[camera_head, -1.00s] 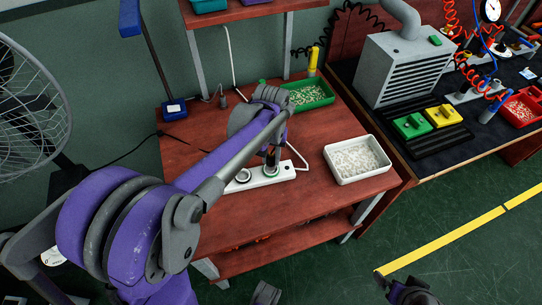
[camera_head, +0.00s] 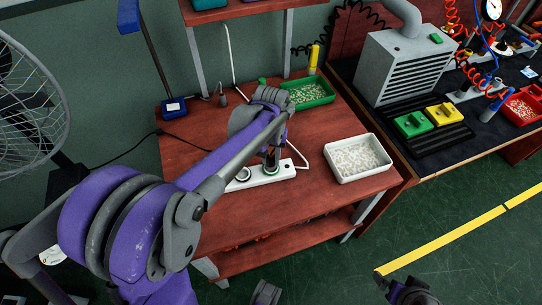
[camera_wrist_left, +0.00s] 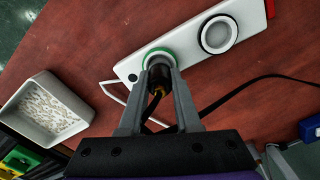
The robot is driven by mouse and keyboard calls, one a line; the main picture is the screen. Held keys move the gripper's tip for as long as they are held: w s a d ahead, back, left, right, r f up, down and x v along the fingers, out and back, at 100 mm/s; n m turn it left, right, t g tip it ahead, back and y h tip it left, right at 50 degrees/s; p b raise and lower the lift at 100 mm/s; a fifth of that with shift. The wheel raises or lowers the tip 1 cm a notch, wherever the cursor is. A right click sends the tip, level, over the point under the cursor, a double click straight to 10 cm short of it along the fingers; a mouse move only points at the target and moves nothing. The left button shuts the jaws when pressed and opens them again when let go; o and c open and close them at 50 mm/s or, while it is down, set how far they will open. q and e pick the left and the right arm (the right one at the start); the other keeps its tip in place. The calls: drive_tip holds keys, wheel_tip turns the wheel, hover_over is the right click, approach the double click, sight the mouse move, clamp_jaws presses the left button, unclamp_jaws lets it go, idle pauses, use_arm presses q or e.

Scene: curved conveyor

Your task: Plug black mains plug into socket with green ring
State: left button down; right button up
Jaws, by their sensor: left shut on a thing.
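The white socket strip (camera_wrist_left: 190,45) lies on the red-brown table. It has a socket with a green ring (camera_wrist_left: 146,58) and one with a dark ring (camera_wrist_left: 218,34). My left gripper (camera_wrist_left: 160,72) is shut on the black mains plug (camera_wrist_left: 159,74), at the green-ringed socket. In the wrist view the plug's front end is within the ring; its depth in the socket is hidden. The head view also shows my left gripper (camera_head: 272,158) above the strip (camera_head: 257,179), upright over the green ring. A dark part of mine, maybe the right gripper, shows at the bottom edge.
A white tray of pale pellets (camera_head: 358,158) stands right of the strip. A green tray (camera_head: 309,93) and a yellow-topped item (camera_head: 313,58) are at the back. A black cable (camera_wrist_left: 240,88) and white cord (camera_wrist_left: 112,92) run beside the strip. A fan (camera_head: 30,100) stands left.

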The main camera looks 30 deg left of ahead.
sight(271, 156)
use_arm(q)
drive_tip(key=shift+f+b, duration=0.5)
drive_tip(key=shift+f, duration=0.3)
drive_tip(key=c, duration=0.5)
unclamp_jaws()
wheel_tip(271, 156, up, 11)
drive_tip(key=shift+f+p, duration=0.1)
drive_tip(key=shift+p, duration=0.6)
drive_tip(key=s+d+m+t+p, duration=0.1)
drive_tip(key=s+d+p, duration=0.1)
drive_tip(key=s, duration=0.3)
drive_tip(key=s+d+m+t+p, duration=0.1)
drive_tip(key=s+d+t+p, duration=0.1)
drive_tip(key=s, duration=0.3)
drive_tip(key=s+d+m+t+p, duration=0.2)
drive_tip(key=s+p, duration=0.1)
drive_tip(key=s, duration=0.2)
drive_tip(key=shift+s+d+f, duration=0.1)
drive_tip(key=shift+s+d, duration=0.15)
drive_tip(key=shift+d, duration=0.15)
